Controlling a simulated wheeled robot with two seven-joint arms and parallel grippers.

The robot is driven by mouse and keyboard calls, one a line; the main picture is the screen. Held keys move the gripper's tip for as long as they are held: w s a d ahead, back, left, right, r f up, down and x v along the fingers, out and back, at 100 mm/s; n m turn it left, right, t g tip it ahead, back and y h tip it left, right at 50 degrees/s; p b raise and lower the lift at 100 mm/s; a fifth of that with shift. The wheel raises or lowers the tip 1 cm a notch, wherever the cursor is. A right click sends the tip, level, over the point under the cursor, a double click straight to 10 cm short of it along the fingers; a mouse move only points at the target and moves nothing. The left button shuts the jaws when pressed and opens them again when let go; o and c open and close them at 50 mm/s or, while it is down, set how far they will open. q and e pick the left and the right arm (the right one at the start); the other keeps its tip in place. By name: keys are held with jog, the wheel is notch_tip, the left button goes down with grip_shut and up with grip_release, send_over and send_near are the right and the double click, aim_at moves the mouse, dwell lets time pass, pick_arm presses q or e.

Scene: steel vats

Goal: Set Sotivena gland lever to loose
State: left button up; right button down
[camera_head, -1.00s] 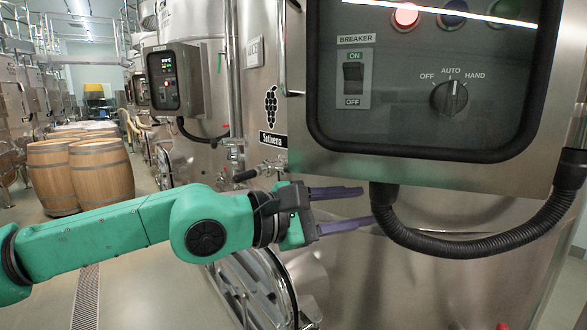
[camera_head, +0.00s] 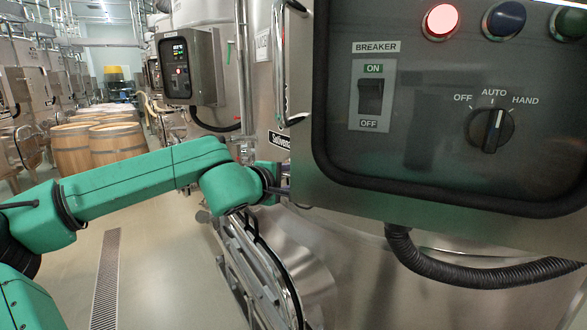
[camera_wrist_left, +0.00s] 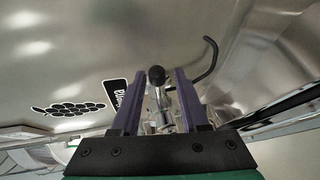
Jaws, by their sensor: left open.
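A steel fitting with a round black knob (camera_wrist_left: 156,76) shows in the left wrist view, between the two purple fingers of my left gripper (camera_wrist_left: 160,78). The fingers stand apart and I cannot tell whether either touches it. A thin bent dark rod (camera_wrist_left: 208,60) lies beyond the right finger. I cannot tell for sure which of these parts is the gland lever. The Sotivena label (camera_head: 279,140) is on the tank, partly covered by the control box in the head view. There my left gripper (camera_head: 283,192) is mostly hidden behind that box's edge. My right gripper is not in view.
The large control box (camera_head: 440,185), with breaker switch and selector knob, juts out close to my left gripper. A black hose (camera_head: 470,272) hangs below it. Barrels (camera_head: 117,143) stand far left beside open floor.

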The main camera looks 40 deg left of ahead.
pick_arm(q)
jog(key=shift+w, duration=0.35)
jog(key=shift+s+d+r, duration=0.1)
jog(key=shift+s+r, duration=0.05)
jog(key=shift+s, duration=0.3)
jog(key=shift+c, duration=0.2)
grip_shut()
dwell(0.6)
